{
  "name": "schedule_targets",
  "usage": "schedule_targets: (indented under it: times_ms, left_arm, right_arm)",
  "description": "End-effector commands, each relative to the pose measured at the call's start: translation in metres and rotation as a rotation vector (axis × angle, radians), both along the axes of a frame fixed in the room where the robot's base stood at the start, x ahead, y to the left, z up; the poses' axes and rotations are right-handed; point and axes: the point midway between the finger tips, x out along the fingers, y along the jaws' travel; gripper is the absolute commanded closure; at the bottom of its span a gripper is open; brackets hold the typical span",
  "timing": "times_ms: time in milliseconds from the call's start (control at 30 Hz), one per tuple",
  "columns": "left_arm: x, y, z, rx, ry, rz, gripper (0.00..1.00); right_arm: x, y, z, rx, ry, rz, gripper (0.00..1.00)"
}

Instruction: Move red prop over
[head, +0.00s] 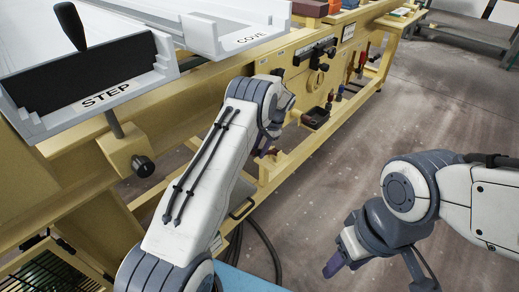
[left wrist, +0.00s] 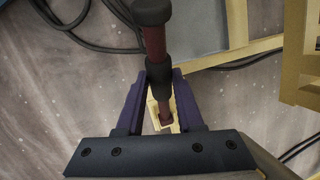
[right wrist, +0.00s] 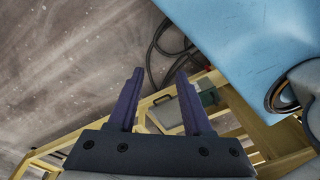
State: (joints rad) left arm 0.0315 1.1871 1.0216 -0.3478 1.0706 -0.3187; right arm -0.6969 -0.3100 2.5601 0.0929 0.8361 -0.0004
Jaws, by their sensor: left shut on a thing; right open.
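The red prop (left wrist: 155,42) is a dark red rod with black collars, seen in the left wrist view. My left gripper (left wrist: 160,82) is shut on it, with one purple finger on each side. The rod's upper end runs out of that view. In the head view my left wrist is beside the front of the yellow bench, and the prop cannot be made out clearly there. My right gripper (right wrist: 160,72) is open and empty in the right wrist view. In the head view its purple finger (head: 333,265) hangs over the floor at the lower right.
The yellow bench (head: 225,85) carries a grey STEP holder (head: 150,78) with a black block and handle, and a grey COVE holder (head: 275,33). Hand tools hang along its front. Cables lie on the floor. Open floor (head: 400,110) lies to the right.

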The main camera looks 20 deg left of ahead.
Motion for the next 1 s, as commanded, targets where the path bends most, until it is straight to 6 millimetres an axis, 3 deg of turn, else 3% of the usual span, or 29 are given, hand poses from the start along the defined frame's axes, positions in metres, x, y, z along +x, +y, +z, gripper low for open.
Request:
schedule_targets:
  times_ms: [100, 200, 233, 367, 567, 767, 1000]
  left_arm:
    - [0.002, 0.001, 0.001, 0.002, -0.006, -0.002, 1.00]
    - [0.002, 0.001, 0.001, 0.002, -0.006, -0.002, 1.00]
    - [0.002, 0.001, 0.001, 0.002, -0.007, -0.002, 1.00]
    - [0.002, 0.001, 0.001, 0.002, -0.007, -0.002, 1.00]
    - [0.002, 0.001, 0.001, 0.001, -0.008, -0.003, 1.00]
    - [0.002, 0.001, 0.001, 0.002, -0.009, -0.003, 1.00]
    - [0.002, 0.001, 0.001, 0.002, -0.010, -0.002, 1.00]
  right_arm:
    - [0.000, 0.000, 0.000, 0.000, 0.000, 0.000, 0.54]
    - [0.001, 0.002, 0.000, 0.003, 0.007, -0.013, 0.92]
    - [0.002, 0.004, 0.000, 0.006, 0.014, -0.027, 1.00]
    - [0.008, 0.021, -0.001, 0.030, 0.085, -0.156, 1.00]
    - [0.037, 0.077, -0.009, 0.091, 0.306, -0.564, 1.00]
    - [0.082, 0.136, -0.028, 0.136, 0.562, -1.020, 1.00]
    - [0.154, 0.194, -0.067, 0.159, 0.895, -1.550, 1.00]
